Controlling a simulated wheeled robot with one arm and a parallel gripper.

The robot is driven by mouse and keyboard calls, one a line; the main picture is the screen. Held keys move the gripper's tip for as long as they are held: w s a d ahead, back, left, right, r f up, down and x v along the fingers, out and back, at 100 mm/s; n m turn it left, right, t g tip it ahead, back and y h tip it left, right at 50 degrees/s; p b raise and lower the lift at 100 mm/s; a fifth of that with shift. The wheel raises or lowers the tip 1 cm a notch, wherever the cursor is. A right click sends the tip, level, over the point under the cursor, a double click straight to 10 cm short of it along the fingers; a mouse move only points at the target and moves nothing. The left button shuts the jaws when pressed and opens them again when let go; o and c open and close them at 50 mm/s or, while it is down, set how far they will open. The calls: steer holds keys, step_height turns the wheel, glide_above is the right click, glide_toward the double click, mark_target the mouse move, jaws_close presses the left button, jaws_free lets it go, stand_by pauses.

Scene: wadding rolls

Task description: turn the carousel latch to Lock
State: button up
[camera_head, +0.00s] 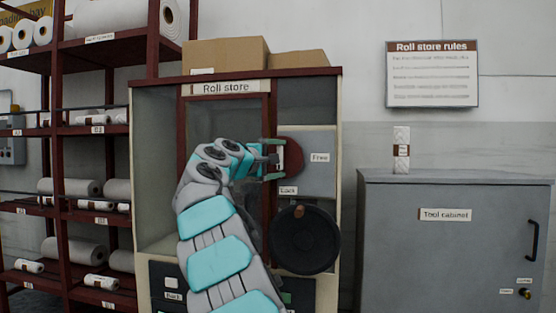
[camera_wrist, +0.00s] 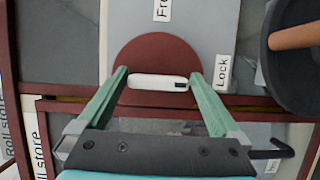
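The carousel latch is a dark red disc with a white bar handle (camera_wrist: 158,82) on a grey panel (camera_head: 319,178) of the roll store. In the wrist view the bar lies crosswise, and its black-marked end faces the side of the Lock label (camera_wrist: 222,73). The Free label (camera_head: 319,157) is right of the disc in the head view; the Lock label (camera_head: 288,190) is below it. My gripper (camera_wrist: 160,76) has its green fingers spread wide, one beyond each end of the bar. Narrow gaps seem to show; contact is unclear.
A black handwheel (camera_head: 305,245) with a brown knob sits just below the latch, close to my gripper. Shelves of rolls (camera_head: 70,187) stand at left. A grey tool cabinet (camera_head: 450,255) with a wrapped roll (camera_head: 401,150) on top stands at right.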

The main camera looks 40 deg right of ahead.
steer(key=shift+a, duration=0.15)
steer(key=v, duration=0.7)
steer(key=shift+a+b, duration=0.3)
steer(key=shift+b, duration=0.1)
steer(key=shift+s, duration=0.1)
